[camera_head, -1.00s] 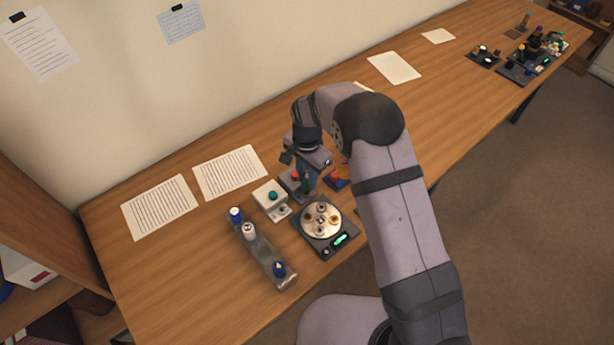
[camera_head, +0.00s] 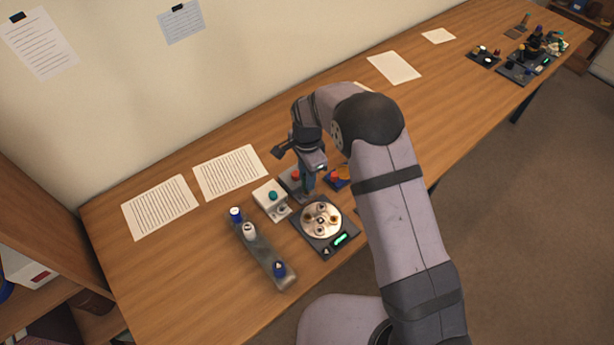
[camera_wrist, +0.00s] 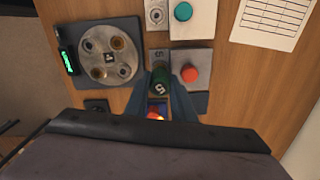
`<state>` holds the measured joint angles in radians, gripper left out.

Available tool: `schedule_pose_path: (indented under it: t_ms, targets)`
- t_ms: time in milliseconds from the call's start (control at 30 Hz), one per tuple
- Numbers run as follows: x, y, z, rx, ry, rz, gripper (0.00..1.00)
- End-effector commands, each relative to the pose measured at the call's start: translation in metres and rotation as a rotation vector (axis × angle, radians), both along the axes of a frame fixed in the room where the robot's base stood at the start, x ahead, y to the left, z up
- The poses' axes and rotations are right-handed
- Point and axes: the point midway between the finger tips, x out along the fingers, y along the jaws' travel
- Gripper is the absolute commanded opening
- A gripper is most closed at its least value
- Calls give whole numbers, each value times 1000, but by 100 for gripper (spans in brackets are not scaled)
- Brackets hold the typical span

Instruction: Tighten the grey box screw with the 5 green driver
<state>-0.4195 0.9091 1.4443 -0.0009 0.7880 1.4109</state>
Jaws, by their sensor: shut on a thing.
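My gripper (camera_wrist: 160,92) is shut on the green driver (camera_wrist: 160,76), whose dark cap with a 5 faces the wrist camera. The driver stands about upright at the screw tab of the grey box (camera_wrist: 205,60), the box with a red button (camera_wrist: 190,74). The screw itself is hidden under the driver, so I cannot tell whether the tip touches it. In the head view my gripper (camera_head: 310,180) is low beside the grey box (camera_head: 286,178), and its fingers mostly hide the driver.
A white box with a teal button (camera_head: 272,196) stands close by. A dark base with a round metal plate (camera_head: 322,220) and green display is also near. A rack (camera_head: 262,257) with several drivers lies front left.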

Motion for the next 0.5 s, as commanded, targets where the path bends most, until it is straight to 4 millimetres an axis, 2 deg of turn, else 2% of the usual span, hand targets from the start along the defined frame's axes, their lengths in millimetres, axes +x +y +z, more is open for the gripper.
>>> schedule_pose_path:
  t_ms: [300,500]
  targets:
    - [0,0,0,0,0,-249,3]
    - [0,0,0,0,0,-304,3]
